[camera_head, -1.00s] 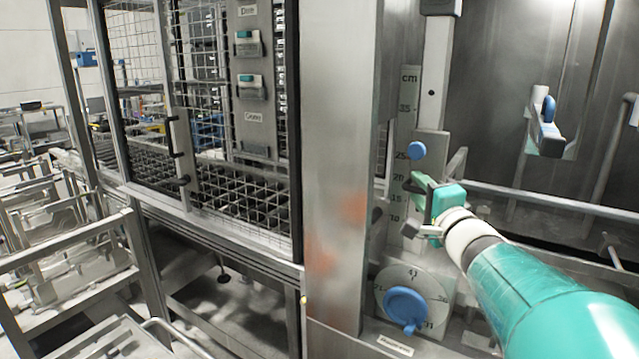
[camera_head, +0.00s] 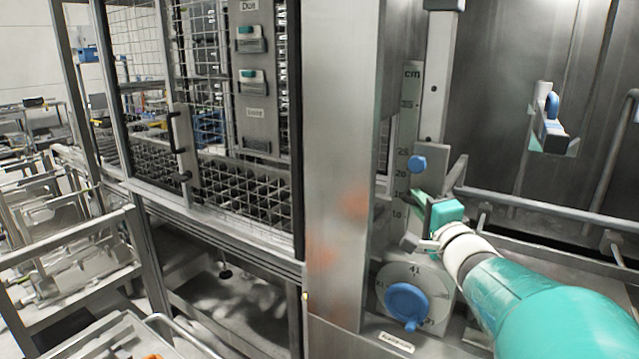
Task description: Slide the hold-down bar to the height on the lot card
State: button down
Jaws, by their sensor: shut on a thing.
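The hold-down bar (camera_head: 545,208) is a grey rail running right from a grey slider plate (camera_head: 431,150) on an upright post. A blue knob (camera_head: 417,163) sits on the slider, between about the 25 and 20 marks of the cm scale (camera_head: 411,95). My gripper (camera_head: 418,217) is at the slider's lower end, below the knob, in front of the lower scale marks. It is shut on the slider's lower part. The gripper's own body hides most of the grip. I cannot make out which card is the lot card.
A blue dial (camera_head: 406,303) is just below my gripper. A steel column (camera_head: 338,165) stands close on its left. A mesh door (camera_head: 225,130) is further left, with small card holders (camera_head: 251,82) on a panel. A blue-handled bracket (camera_head: 551,125) hangs at the back right.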

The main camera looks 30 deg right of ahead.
jog(key=shift+f, duration=1)
jog(key=c, duration=1.5)
grip_release()
jog(key=shift+w, duration=0.1)
jog(key=shift+o, duration=0.2)
